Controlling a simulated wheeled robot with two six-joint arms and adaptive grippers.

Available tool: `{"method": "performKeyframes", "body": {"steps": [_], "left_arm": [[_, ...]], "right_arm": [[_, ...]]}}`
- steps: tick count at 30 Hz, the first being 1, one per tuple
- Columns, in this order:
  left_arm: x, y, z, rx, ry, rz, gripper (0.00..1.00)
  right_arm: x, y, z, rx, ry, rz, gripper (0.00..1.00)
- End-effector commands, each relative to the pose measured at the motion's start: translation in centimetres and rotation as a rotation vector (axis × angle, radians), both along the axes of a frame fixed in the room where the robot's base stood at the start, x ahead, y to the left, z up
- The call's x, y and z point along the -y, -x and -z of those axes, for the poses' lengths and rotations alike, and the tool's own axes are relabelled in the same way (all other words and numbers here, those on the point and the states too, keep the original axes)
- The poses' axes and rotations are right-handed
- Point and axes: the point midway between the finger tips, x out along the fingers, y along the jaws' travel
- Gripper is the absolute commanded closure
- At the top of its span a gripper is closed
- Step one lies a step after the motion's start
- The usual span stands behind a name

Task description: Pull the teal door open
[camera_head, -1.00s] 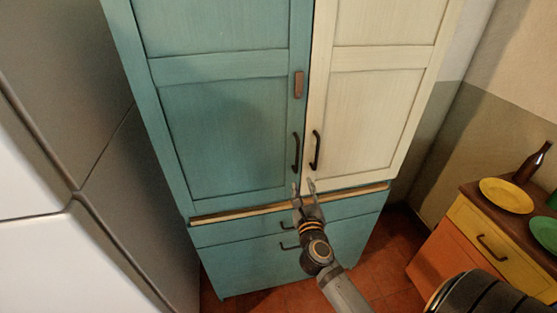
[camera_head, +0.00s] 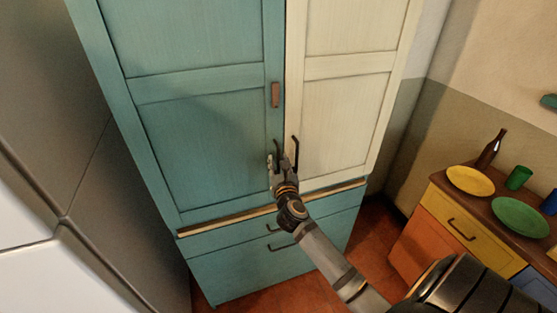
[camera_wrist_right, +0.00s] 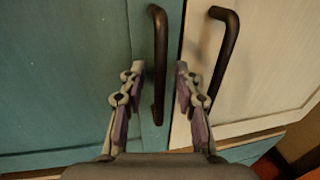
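The teal door (camera_head: 200,145) is the left door of a tall cabinet and is shut. Its dark, bar-shaped handle (camera_head: 276,148) is upright near the door's right edge; in the right wrist view the handle (camera_wrist_right: 159,55) shows between the two fingers. My right gripper (camera_head: 279,160) is open, at the lower part of this handle, with one finger on each side in the picture. It also shows in the right wrist view (camera_wrist_right: 160,72), and no finger clearly touches the handle. My left gripper is not in view.
The cream door (camera_head: 335,120) with its own dark handle (camera_head: 295,152) is close on the right. A wooden ledge (camera_head: 230,217) and teal drawers (camera_head: 250,265) lie below. A grey unit (camera_head: 110,220) stands left. A low cabinet with plates (camera_head: 470,180) stands right.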

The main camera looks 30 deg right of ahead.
Motion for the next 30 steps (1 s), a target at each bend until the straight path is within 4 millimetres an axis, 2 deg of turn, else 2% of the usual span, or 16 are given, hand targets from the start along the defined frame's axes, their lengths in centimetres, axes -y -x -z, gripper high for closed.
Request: {"method": "performKeyframes", "body": {"steps": [8, 16, 30], "left_arm": [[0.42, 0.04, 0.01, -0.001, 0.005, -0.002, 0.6], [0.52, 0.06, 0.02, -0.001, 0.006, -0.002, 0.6], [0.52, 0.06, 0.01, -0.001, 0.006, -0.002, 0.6]], "right_arm": [[0.14, -0.28, 0.03, 0.0, 0.001, 0.0, 0.68], [0.12, -0.26, 0.02, 0.0, 0.001, 0.0, 1.0], [0.11, -0.25, 0.02, 0.0, 0.001, 0.0, 1.0]]}}
